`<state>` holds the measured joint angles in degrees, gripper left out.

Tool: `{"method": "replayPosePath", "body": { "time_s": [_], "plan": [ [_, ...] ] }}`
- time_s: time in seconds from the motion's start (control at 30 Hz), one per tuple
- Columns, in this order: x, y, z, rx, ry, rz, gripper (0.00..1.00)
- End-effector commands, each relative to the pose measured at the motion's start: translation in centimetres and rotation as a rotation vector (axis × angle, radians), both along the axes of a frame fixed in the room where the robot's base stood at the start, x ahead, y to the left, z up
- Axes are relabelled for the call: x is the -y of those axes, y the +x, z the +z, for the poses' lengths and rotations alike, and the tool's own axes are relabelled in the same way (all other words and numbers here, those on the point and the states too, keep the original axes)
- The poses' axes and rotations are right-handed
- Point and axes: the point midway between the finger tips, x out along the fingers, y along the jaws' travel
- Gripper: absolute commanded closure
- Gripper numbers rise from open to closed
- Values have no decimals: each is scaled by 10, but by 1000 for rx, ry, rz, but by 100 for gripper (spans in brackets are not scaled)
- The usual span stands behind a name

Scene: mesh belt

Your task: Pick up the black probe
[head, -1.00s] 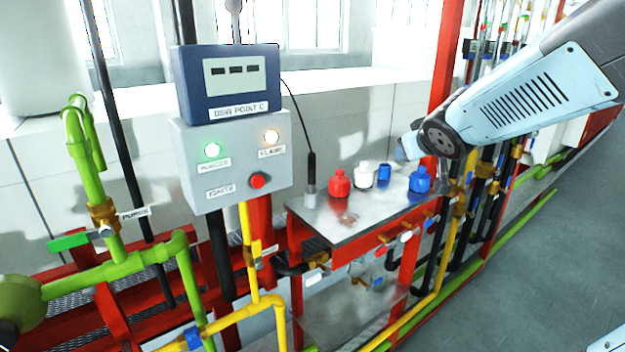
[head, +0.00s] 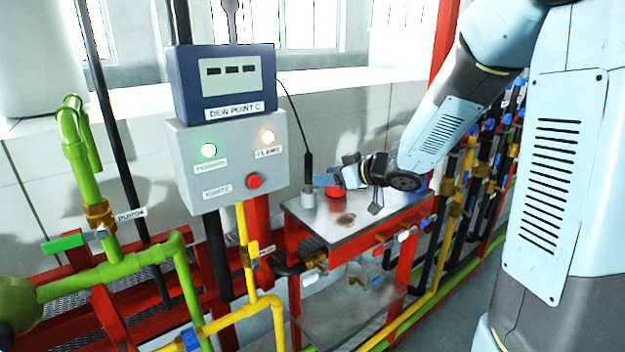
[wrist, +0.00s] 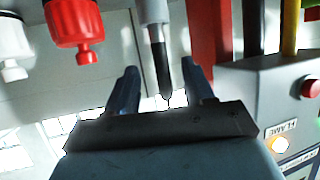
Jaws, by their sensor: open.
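The black probe (head: 308,170) stands upright in a grey holder (head: 308,198) at the left end of the metal table, with a thin cable running up to the dew point box. My gripper (head: 322,181) is open and level with the probe, just to its right in the head view. In the wrist view the probe (wrist: 162,66) appears upside down between the two fingers of my gripper (wrist: 160,85), with a gap on each side. The probe's lower end is hidden in the holder.
The dew point box (head: 222,82) and the grey control box (head: 232,160) are left of the table (head: 325,228).

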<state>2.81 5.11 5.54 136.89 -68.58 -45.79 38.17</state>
Motion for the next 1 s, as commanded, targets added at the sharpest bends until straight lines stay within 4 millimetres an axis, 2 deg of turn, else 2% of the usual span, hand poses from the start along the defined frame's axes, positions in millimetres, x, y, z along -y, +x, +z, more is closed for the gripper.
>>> {"method": "replayPosePath", "body": {
  "time_s": [0.2, 0.47, 0.8, 1.0],
  "plan": [
    [-22, 19, -13, 0, -1, 1, 48],
    [-32, 28, -18, 0, 0, 0, 48],
    [-59, 54, -34, -1, 0, -1, 48],
    [-64, 59, -36, 1, -1, -3, 48]
  ]
}}
